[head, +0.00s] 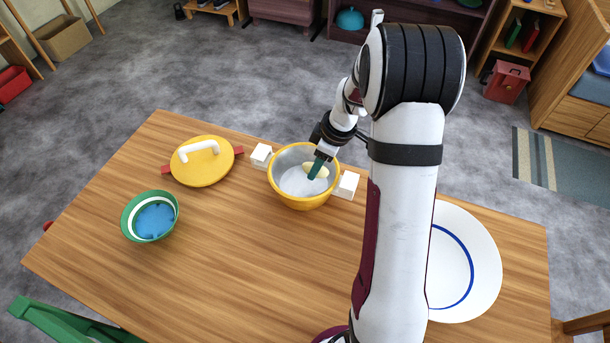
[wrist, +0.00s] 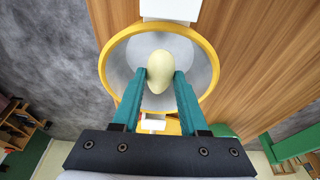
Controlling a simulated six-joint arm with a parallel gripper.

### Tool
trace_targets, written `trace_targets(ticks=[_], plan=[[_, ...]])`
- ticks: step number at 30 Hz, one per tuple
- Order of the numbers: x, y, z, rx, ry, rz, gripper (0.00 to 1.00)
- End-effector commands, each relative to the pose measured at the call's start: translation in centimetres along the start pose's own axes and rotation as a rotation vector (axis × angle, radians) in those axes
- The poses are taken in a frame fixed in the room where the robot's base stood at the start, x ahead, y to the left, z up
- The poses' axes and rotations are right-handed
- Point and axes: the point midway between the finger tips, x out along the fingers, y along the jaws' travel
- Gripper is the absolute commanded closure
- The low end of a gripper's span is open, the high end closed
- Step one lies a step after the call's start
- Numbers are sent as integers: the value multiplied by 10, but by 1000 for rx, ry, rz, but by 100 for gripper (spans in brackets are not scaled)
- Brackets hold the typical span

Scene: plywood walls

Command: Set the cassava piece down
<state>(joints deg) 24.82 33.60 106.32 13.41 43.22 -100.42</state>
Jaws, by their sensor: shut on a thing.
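The cassava piece (wrist: 160,71) is pale yellow and rounded. My gripper (wrist: 161,80) has its two green fingers shut on it, one on each side. In the head view the cassava piece (head: 316,171) shows beside my gripper (head: 315,173), at the yellow pot (head: 303,203). The pot has a grey inside and white block handles. The fingertips and the piece are over or within the pot's opening; whether the piece touches the bottom I cannot tell. In the wrist view the pot's yellow rim (wrist: 103,68) rings the piece.
A yellow lid (head: 203,172) with a white handle lies left of the pot on the wooden table (head: 250,262). A green bowl (head: 127,222) with blue inside stands at the left. A white plate (head: 480,255) with a blue ring lies at the right, partly behind my arm.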

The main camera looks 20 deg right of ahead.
Motion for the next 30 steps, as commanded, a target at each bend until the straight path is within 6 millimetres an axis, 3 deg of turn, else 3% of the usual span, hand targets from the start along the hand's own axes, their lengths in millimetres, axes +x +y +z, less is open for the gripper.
trace_targets(ticks=[5, 11, 22, 23, 27, 30], plan=[[25, 0, -22, -1, -1, 0, 100], [60, 0, -14, 1, -1, -1, 100], [66, 0, -12, 1, 0, 1, 100], [66, 0, -12, 1, 0, 1, 52], [66, 0, -12, 0, 0, 1, 27], [66, 0, -12, 0, 0, 1, 27]])
